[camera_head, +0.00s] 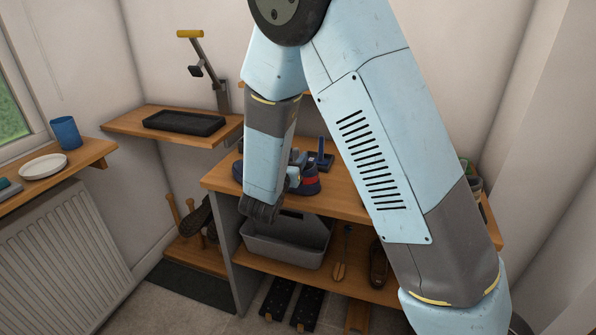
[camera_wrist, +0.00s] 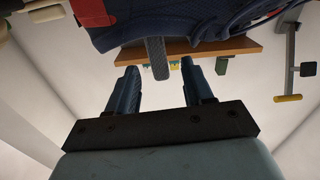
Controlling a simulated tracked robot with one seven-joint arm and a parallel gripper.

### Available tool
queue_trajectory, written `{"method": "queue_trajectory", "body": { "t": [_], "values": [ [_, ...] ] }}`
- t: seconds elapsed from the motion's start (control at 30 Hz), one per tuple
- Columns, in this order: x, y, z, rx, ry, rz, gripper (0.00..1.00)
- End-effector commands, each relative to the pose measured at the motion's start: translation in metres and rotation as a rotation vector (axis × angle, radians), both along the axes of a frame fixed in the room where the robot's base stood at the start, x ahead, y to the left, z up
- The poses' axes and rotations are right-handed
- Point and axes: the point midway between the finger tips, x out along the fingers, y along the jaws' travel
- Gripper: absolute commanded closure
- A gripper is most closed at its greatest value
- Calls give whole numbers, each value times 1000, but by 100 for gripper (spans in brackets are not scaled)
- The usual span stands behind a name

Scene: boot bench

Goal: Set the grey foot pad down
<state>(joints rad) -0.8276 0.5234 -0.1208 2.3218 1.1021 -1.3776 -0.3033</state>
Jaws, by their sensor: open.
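A navy shoe with a red band (camera_head: 308,180) stands on the bench top, partly behind my arm. In the wrist view its navy body (camera_wrist: 190,22) fills the upper part. My gripper (camera_head: 263,212) points down in front of the bench, near the shoe. In the wrist view my gripper (camera_wrist: 158,68) is open, its two fingers apart. A small grey textured piece, which looks like the grey foot pad (camera_wrist: 157,58), shows between the fingertips, below the shoe in the picture. I see a gap on both sides of it. I cannot make the pad out in the head view.
A grey bin (camera_head: 285,248) sits on the bench's lower shelf, below my gripper. A wall shelf (camera_head: 130,122) holds a black tray (camera_head: 184,123) and a yellow-handled lever device (camera_head: 205,68). A blue cup (camera_head: 66,132) and white dish (camera_head: 43,166) are on the left shelf.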

Motion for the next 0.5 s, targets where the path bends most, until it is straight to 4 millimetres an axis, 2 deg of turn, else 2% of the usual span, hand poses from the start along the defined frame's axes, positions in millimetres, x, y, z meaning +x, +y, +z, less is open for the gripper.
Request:
{"method": "queue_trajectory", "body": {
  "t": [0.27, 0.5],
  "values": [
    [34, -14, -2, 0, 0, -3, 49],
    [38, -14, -2, 0, 0, 0, 49]
  ]
}}
